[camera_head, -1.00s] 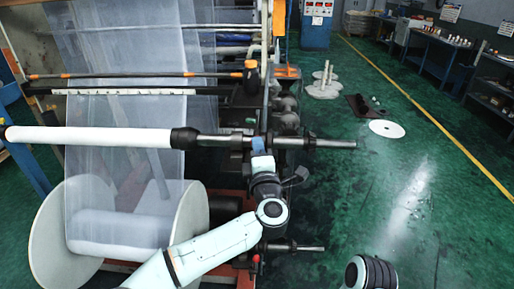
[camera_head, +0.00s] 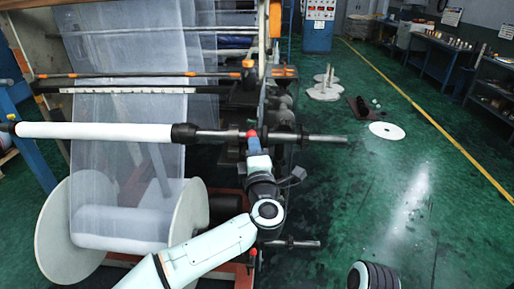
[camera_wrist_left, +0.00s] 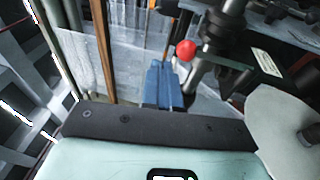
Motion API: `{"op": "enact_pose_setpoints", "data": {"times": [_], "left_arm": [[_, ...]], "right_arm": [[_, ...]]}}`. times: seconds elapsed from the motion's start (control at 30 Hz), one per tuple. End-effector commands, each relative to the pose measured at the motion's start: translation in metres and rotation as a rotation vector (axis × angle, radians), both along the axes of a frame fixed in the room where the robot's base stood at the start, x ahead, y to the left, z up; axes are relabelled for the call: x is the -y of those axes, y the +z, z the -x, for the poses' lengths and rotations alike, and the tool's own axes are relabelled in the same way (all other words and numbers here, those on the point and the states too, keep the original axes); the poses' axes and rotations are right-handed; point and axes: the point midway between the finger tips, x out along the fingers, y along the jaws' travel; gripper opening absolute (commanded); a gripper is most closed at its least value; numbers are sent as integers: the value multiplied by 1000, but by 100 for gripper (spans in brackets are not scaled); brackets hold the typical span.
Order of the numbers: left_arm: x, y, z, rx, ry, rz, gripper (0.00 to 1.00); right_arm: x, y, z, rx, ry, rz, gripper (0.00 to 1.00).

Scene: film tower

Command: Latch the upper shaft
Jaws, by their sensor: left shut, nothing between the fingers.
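The upper shaft (camera_head: 325,139) runs across the machine in the head view, with a white sleeve (camera_head: 95,131) on its left part. A red ball knob (camera_head: 251,134) stands at the shaft near its right support; it also shows in the left wrist view (camera_wrist_left: 185,50). My left gripper (camera_head: 256,150) is just below this knob. In the left wrist view its blue fingers (camera_wrist_left: 163,82) are shut and empty, with the knob beyond and slightly right of the tips. Contact with the knob cannot be told. My right gripper is out of view.
A lower shaft (camera_head: 290,243) sticks out below my left wrist. A large roll with white flanges (camera_head: 62,238) and hanging clear film (camera_head: 125,120) fill the left side. Open green floor lies to the right, with a white disc (camera_head: 387,130) on it.

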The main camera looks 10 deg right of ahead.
Motion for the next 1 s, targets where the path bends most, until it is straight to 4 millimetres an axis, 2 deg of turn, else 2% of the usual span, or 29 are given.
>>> {"op": "enact_pose_setpoints", "data": {"times": [0.03, 0.2, 0.4, 0.57, 0.87, 0.93, 1.0], "left_arm": [[0, 2, 18, 7, -7, -1, 0], [-3, 9, 54, 4, -6, -1, 0], [-5, 15, 81, 2, -5, 0, 0], [-6, 16, 88, 1, -3, 1, 0], [-6, 16, 88, 0, -4, -1, 0], [-5, 10, 85, -3, -6, -15, 0], [-4, -7, 78, -16, -16, -58, 0]], "right_arm": [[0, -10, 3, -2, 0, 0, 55], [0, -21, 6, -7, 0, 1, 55], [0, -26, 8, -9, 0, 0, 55], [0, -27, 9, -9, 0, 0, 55], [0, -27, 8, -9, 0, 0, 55], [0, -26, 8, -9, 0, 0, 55], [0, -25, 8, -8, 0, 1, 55]]}}
